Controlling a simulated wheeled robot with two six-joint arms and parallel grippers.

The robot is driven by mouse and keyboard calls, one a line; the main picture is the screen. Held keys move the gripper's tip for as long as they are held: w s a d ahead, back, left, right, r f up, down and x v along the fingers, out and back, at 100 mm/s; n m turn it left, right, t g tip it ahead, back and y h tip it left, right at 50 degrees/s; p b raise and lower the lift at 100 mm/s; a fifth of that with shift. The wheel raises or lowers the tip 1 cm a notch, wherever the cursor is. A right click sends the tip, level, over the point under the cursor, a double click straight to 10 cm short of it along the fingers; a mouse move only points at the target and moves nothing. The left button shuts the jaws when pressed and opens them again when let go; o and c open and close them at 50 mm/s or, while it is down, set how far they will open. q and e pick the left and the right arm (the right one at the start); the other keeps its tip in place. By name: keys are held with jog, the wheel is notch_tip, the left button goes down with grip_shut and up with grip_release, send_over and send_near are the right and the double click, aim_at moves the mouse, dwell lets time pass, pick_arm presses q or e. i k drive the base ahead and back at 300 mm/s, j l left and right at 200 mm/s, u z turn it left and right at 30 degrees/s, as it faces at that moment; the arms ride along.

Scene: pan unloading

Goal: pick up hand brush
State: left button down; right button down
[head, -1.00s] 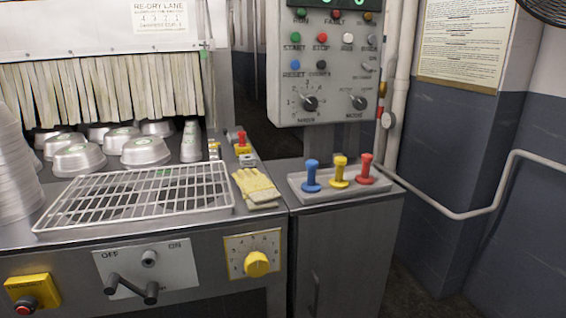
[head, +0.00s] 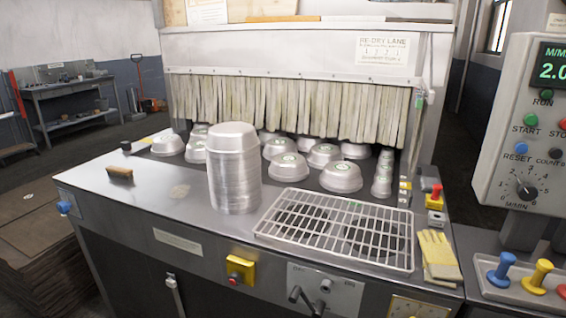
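A small hand brush (head: 120,175) with a tan-brown block lies on the left part of the steel worktop (head: 150,205) in the head view. It sits apart from the tall stack of metal pans (head: 234,170) to its right. Neither of my grippers shows in the head view, so I cannot see whether they are open or shut.
Upturned pans (head: 340,177) stand before the strip curtain (head: 290,105). A wire rack (head: 335,230) lies on the front right, with yellow gloves (head: 438,255) beside it. A control panel (head: 522,130) stands at the right. The worktop around the brush is mostly clear.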

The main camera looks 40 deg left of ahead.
aim_at(115, 172)
jog(key=u, duration=2.25)
jog(key=z, duration=0.35)
jog(key=i+j+z, duration=0.2)
jog(key=z, duration=0.15)
jog(key=i+j+z, duration=0.2)
jog(key=j+z, duration=0.2)
jog(key=i+j+z, duration=0.1)
jog(key=j+z, duration=0.25)
